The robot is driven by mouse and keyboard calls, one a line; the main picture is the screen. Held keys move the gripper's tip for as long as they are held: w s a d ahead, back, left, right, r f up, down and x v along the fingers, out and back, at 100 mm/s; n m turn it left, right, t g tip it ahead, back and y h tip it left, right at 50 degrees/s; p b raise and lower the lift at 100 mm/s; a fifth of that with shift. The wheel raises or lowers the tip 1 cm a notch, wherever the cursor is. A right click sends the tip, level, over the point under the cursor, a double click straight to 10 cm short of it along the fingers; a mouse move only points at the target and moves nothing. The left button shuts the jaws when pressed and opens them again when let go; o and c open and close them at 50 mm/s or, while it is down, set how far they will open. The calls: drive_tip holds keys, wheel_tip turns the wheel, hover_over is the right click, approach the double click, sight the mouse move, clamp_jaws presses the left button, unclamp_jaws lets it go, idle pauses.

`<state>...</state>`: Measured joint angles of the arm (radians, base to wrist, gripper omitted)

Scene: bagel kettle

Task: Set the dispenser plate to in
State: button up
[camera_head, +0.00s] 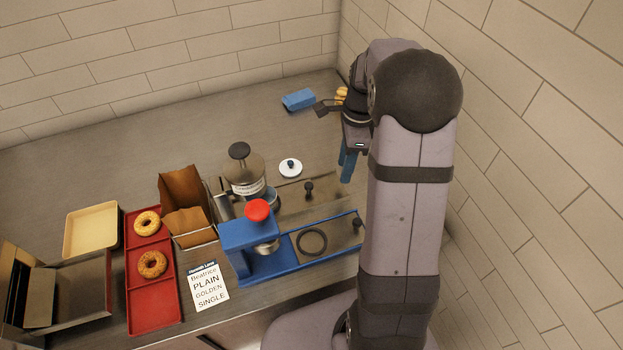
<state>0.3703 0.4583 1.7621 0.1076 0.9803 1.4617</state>
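The blue dispenser (247,238) with a red knob (258,210) on top stands at the front middle of the counter. A blue-edged track runs right from it. On this track a grey plate (335,236) lies out to the right of the dispenser head, with a dark ring (311,241) on it and a small black knob (357,223) near its right end. My gripper (348,168) points down with blue fingers, behind the plate's right end and apart from it. Nothing shows between the fingers; their gap is unclear from this angle. My arm hides the track's far right end.
A red tray (153,306) with two bagels, a paper bag (186,200) and an order card (207,286) are left. A blue block (299,100) lies at the back.

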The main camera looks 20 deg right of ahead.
sight(308, 185)
drive_tip(key=w+a+r+n+y, duration=0.1)
drive_tip(key=a+r+n+y, duration=0.25)
drive_tip(key=a, duration=0.25)
drive_tip(key=shift+w+d+p+x, duration=0.15)
drive_tip(key=shift+p+x, duration=0.4)
drive_tip(key=shift+x, duration=1.45)
drive_tip(key=shift+w+d+p+x, duration=0.1)
drive_tip(key=shift+d+p+x, duration=0.3)
drive_tip(key=shift+x, duration=1.6)
drive_tip(key=shift+a+f, duration=0.15)
drive_tip(key=shift+f, duration=0.05)
drive_tip(key=shift+a, duration=0.1)
clamp_jaws()
